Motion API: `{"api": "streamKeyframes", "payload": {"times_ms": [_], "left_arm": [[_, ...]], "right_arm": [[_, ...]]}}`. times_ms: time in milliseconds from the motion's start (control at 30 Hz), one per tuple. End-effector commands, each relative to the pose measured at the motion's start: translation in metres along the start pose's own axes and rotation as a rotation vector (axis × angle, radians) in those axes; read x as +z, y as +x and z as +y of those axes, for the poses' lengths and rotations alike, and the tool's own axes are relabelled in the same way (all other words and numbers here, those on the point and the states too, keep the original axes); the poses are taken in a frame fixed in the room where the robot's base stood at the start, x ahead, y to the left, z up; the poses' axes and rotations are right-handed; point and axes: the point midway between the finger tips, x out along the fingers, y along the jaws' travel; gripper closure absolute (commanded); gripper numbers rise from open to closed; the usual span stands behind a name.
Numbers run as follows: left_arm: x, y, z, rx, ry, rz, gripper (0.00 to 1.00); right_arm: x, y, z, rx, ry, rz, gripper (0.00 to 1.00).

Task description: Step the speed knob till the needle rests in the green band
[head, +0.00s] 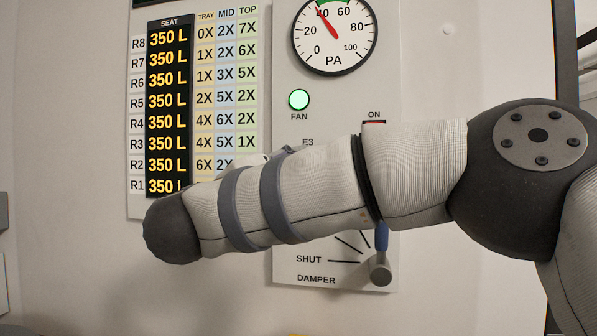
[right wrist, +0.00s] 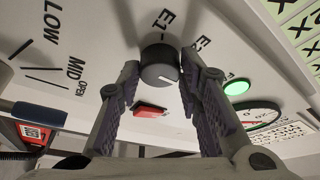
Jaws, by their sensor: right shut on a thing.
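The speed knob (right wrist: 160,66), a grey round knob with a pale mark, sits on the panel near the E1 label in the right wrist view. My right gripper (right wrist: 161,74) has its fingers on both sides of it, closed on it. In the head view my arm hides the knob. The PA gauge (head: 335,50) is at the top; its red needle (head: 326,24) points up-left, close to the 40. The green band (head: 336,3) lies along the top, partly cut off by the frame; the needle is near its left end. My left gripper is not in view.
A lit green FAN lamp (head: 299,99) is below the gauge. A red ON switch (head: 374,123) shows just above my arm. The blue-handled damper lever (head: 381,268) is below my arm. A seat chart (head: 168,120) hangs to the left.

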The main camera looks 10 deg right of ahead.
Motion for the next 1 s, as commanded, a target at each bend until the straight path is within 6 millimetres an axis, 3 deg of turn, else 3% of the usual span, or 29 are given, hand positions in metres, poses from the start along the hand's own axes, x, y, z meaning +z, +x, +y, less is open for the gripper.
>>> {"api": "streamKeyframes", "payload": {"times_ms": [300,333,400,433,767,1000], "left_arm": [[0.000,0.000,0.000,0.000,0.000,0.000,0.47],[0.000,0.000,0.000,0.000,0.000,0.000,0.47],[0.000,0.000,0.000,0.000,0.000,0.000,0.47],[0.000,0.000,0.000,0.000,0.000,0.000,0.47],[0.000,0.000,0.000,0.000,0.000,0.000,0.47],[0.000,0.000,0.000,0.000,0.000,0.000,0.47]], "right_arm": [[0.001,0.000,0.000,0.001,0.000,-0.002,0.95],[0.001,0.000,0.000,0.001,0.000,-0.002,0.65],[0.001,0.000,0.000,0.001,0.000,-0.002,0.49],[0.001,0.000,0.000,0.000,0.000,-0.002,0.47],[0.001,-0.006,0.000,-0.001,-0.001,-0.002,0.47],[0.001,-0.066,-0.001,-0.005,-0.002,-0.004,0.47]]}}
